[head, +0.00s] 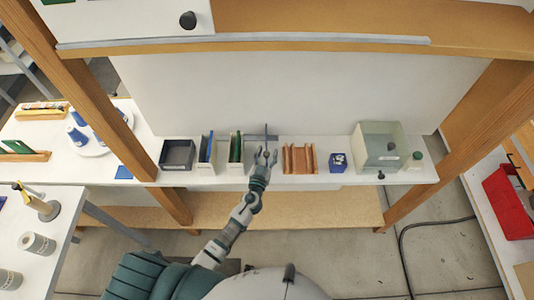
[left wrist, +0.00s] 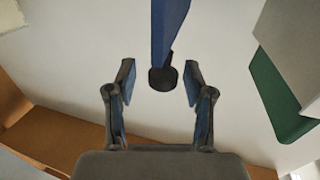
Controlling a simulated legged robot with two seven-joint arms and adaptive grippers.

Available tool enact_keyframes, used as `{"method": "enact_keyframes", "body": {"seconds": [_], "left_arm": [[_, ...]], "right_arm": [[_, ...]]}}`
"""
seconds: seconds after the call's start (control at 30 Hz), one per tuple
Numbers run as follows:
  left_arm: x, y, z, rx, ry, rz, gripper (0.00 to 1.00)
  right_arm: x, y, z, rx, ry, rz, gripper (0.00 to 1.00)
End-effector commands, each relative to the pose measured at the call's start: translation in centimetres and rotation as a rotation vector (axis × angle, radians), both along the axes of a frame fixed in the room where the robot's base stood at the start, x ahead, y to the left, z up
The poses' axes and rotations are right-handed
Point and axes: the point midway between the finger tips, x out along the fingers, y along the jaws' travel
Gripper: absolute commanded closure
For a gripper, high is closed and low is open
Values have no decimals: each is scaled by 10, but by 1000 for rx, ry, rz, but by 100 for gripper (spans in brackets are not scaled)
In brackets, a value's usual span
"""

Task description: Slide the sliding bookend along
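The sliding bookend shows in the head view as a thin upright blue-grey plate (head: 266,133) on the white shelf, right of the file holders. In the left wrist view its blue plate (left wrist: 169,28) is seen edge-on, with a dark round knob (left wrist: 162,79) at its near end. My left gripper (head: 266,156) is at the shelf's front, just before the bookend. In the left wrist view its fingers (left wrist: 158,85) are open, with the knob between the fingertips and a gap on each side. I cannot tell the depth between them. My right gripper is not in view.
Left of the bookend stand white file holders (head: 206,168) and a dark grey bin (head: 177,154). A white panel rises behind; an upper wooden shelf (head: 300,47) runs above.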

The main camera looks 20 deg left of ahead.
Motion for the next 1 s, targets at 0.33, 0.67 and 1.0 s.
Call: {"method": "enact_keyframes", "body": {"seconds": [0.33, 0.67, 1.0], "left_arm": [[0, 1, 0, 0, 0, 1, 100], [-12, 41, -3, 1, 2, 4, 100], [-14, 48, 0, 1, 0, 1, 100]], "right_arm": [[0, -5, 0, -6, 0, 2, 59], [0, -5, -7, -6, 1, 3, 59], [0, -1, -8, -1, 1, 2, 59]]}}
